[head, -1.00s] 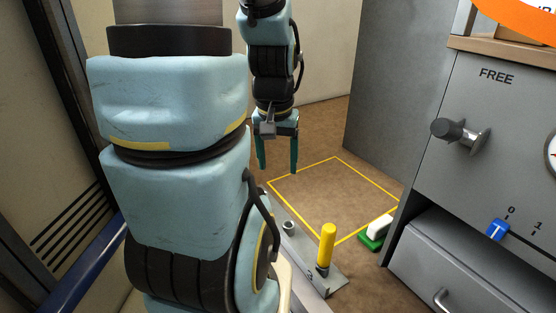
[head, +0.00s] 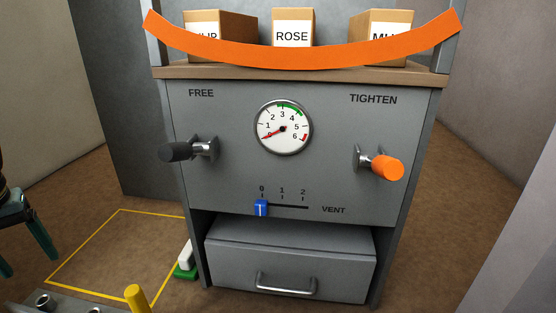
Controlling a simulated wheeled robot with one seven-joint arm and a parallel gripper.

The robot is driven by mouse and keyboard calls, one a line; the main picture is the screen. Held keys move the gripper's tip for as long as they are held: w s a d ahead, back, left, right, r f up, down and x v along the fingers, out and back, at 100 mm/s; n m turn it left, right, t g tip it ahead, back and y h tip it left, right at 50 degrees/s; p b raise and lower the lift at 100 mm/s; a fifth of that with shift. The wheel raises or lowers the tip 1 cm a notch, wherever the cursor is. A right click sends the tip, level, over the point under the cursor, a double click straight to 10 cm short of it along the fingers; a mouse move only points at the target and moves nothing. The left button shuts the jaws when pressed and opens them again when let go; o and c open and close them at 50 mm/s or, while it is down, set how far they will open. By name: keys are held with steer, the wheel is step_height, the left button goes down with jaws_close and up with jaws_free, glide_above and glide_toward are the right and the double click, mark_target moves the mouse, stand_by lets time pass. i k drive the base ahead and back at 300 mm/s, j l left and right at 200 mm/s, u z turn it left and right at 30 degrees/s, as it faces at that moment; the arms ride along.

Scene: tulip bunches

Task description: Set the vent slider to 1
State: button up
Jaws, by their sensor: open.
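The blue vent slider (head: 261,208) sits at the left end of its dark slot (head: 292,206), under the 0 mark. The marks 0, 1 and 2 stand above the slot, and the word VENT is to its right. My gripper (head: 18,245) shows at the left edge of the head view, partly cut off. Its teal fingers point down and are apart, with nothing visible between them. It is well to the left of the grey cabinet (head: 230,120) and not touching the slider.
A black knob (head: 176,152) under FREE and an orange knob (head: 387,167) under TIGHTEN stick out of the panel. A gauge (head: 283,128) reads near 0. A yellow post (head: 136,297) and a green-and-white object (head: 185,260) stand near the yellow floor outline.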

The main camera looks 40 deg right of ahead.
mark_target(261, 205)
steer(key=k+j+z, duration=0.15)
steer(key=k+j, duration=0.25)
steer(key=k+j+z, duration=0.15)
steer(key=k+j, duration=0.15)
steer(key=k, duration=0.25)
